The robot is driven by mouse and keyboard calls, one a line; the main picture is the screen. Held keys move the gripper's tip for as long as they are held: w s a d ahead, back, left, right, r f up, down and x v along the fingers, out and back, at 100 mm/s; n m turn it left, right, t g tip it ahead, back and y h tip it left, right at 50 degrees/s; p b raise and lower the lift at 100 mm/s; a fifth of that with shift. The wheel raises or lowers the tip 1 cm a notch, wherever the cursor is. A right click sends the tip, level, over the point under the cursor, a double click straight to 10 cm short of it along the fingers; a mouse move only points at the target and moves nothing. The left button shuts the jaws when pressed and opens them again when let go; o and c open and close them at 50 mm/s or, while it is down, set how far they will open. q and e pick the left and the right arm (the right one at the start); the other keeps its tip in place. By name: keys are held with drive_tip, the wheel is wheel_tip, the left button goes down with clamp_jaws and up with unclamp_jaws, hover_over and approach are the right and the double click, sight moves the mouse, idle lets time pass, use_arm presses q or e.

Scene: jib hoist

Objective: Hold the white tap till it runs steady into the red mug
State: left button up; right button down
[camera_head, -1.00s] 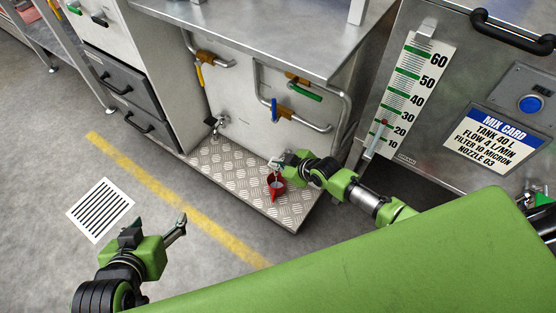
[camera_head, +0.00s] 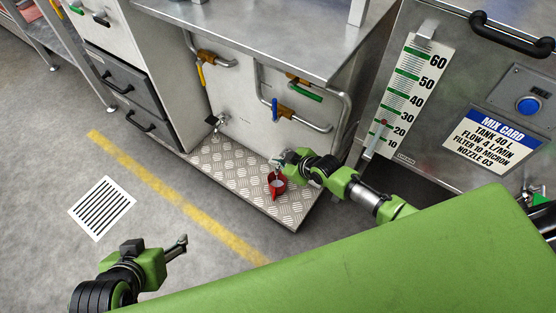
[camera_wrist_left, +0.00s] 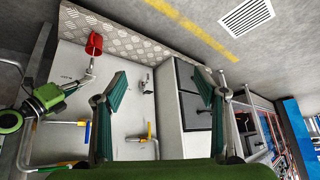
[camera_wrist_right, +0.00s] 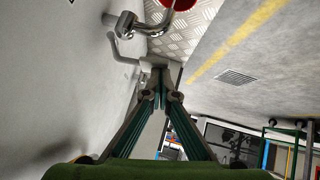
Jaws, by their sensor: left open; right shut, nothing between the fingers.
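The red mug (camera_head: 277,185) stands on the diamond-plate step, below a chrome tap spout. In the left wrist view the mug (camera_wrist_left: 94,44) is at the spout's mouth; in the right wrist view only part of the mug (camera_wrist_right: 181,4) shows. The tap (camera_wrist_right: 130,26) is beside my right gripper (camera_wrist_right: 163,88), which is shut and empty. In the head view my right gripper (camera_head: 284,160) covers most of this tap, so its white part cannot be made out. I cannot tell whether water runs. My left gripper (camera_head: 181,244) is open and empty, above the floor, far from the mug.
A second tap (camera_head: 216,121) with a dark handle is further left on the panel. Pipes with yellow, blue (camera_head: 275,110) and green handles run above. A tank with a level scale (camera_head: 408,90) stands at right. The floor by the yellow line (camera_head: 170,190) is clear.

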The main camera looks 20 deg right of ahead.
use_arm(q)
drive_tip(key=shift+g, duration=0.8)
drive_tip(key=shift+s+a+f, duration=0.2)
drive_tip(key=shift+s+f, duration=0.05)
drive_tip(key=shift+s, duration=0.35)
drive_tip(key=shift+s+a+f, duration=0.15)
drive_tip(key=shift+s+f, duration=0.15)
drive_tip(key=shift+s, duration=0.25)
drive_tip(key=shift+s+a+f, duration=0.2)
drive_tip(key=shift+s+f, duration=0.05)
drive_tip(key=shift+s, duration=0.35)
use_arm(e)
drive_tip(key=shift+r, duration=0.25)
